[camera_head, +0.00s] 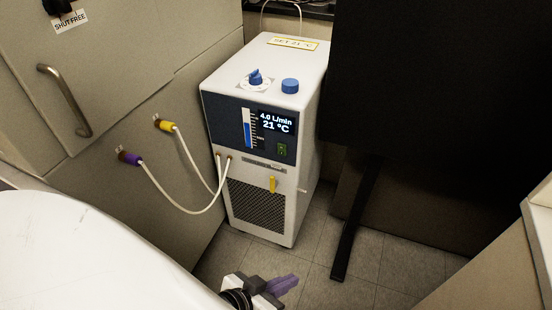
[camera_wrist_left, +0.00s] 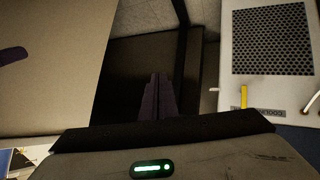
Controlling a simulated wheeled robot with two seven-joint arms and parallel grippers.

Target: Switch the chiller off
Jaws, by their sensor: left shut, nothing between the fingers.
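The chiller (camera_head: 262,135) is a white upright box on the floor with a dark front panel. Its lit display (camera_head: 274,123) reads 4.0 L/min and 21 °C. A small green switch (camera_head: 282,149) sits below the display. A blue knob (camera_head: 255,77) and a blue cap (camera_head: 290,86) are on top. My left gripper (camera_head: 283,286) is shut and empty, in front of and below the chiller, apart from it. In the left wrist view its purple fingers (camera_wrist_left: 158,98) are together, and the chiller's grille (camera_wrist_left: 268,40) appears at the upper right, upside down. My right gripper is not in view.
Two white hoses (camera_head: 185,208) loop from the chiller front to purple (camera_head: 130,159) and yellow (camera_head: 165,126) wall fittings. A yellow handle (camera_head: 272,184) hangs on the chiller front. A dark panel (camera_head: 435,75) stands at right with a black foot (camera_head: 352,225). Floor between is clear.

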